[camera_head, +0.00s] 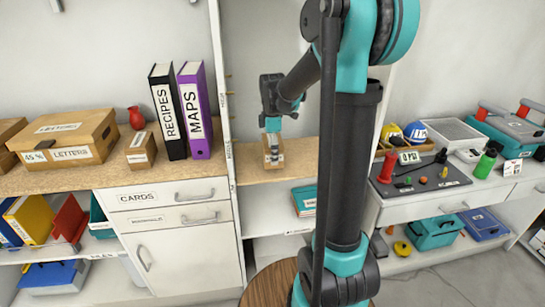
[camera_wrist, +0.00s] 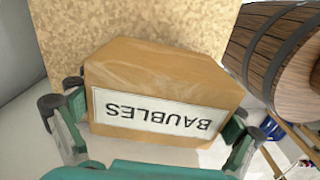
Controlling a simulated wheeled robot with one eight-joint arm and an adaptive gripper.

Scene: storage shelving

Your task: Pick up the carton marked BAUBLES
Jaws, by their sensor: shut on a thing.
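The brown carton marked BAUBLES (camera_wrist: 160,75) fills the middle of the wrist view, its white label upside down in the picture. The fingers of my gripper (camera_wrist: 150,128) lie on both sides of the carton, shut on it. In the head view my gripper (camera_head: 273,140) points down at the small carton (camera_head: 281,160), which is at the wooden shelf (camera_head: 296,150) in the middle bay. I cannot tell whether the carton touches the shelf. The carton's underside is hidden.
A LETTERS box (camera_head: 62,155), a small carton (camera_head: 141,151) and RECIPES (camera_head: 167,112) and MAPS (camera_head: 195,110) binders stand on the left counter. An upright divider (camera_head: 226,120) stands close left of my gripper. A wooden barrel (camera_wrist: 285,60) shows right in the wrist view.

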